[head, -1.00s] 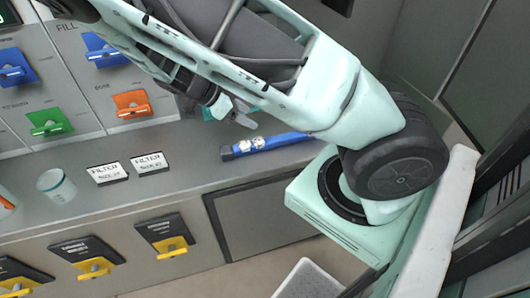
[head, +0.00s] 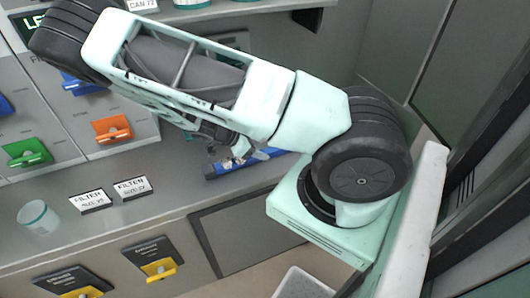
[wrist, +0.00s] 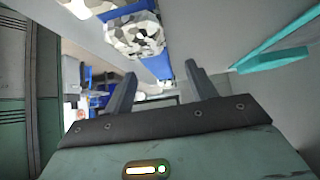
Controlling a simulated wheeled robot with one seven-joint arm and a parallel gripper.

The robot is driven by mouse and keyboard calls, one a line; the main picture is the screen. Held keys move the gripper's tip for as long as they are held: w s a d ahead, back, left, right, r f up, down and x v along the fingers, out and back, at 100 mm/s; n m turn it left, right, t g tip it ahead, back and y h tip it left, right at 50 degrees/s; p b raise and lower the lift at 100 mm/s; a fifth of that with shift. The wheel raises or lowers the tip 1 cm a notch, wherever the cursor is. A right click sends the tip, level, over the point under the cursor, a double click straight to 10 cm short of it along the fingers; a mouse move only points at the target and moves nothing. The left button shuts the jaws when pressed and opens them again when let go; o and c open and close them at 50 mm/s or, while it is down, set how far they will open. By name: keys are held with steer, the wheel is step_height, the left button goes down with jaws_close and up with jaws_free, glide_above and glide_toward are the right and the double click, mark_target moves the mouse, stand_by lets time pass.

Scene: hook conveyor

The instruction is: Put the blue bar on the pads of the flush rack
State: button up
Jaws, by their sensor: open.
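The blue bar (head: 225,168) lies on the grey counter, with pale patterned patches along it. My arm covers part of its right side. In the wrist view the blue bar (wrist: 157,67) runs away from the top of the picture, a faceted grey-white patch on it. My gripper (head: 240,155) is at the bar in the head view, its fingertips overlapping the bar's middle. In the wrist view my gripper (wrist: 161,85) is open, fingers apart, with the bar ahead and nothing clearly held between them. I cannot make out the flush rack for certain.
Two filter cards (head: 131,188) and a white cup (head: 38,217) stand on the counter to the left. Orange (head: 112,128) and green (head: 27,152) handles are on the panel behind. A teal piece (wrist: 275,58) lies right of the bar in the wrist view. Counter between cards and bar is clear.

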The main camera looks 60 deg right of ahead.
mark_target(264, 151)
steer(key=shift+p+x, duration=0.45)
steer(key=shift+x, duration=1.4)
steer(key=shift+s, duration=0.1)
jaws_close()
steer(key=shift+r, duration=0.1)
steer(key=shift+r, duration=0.1)
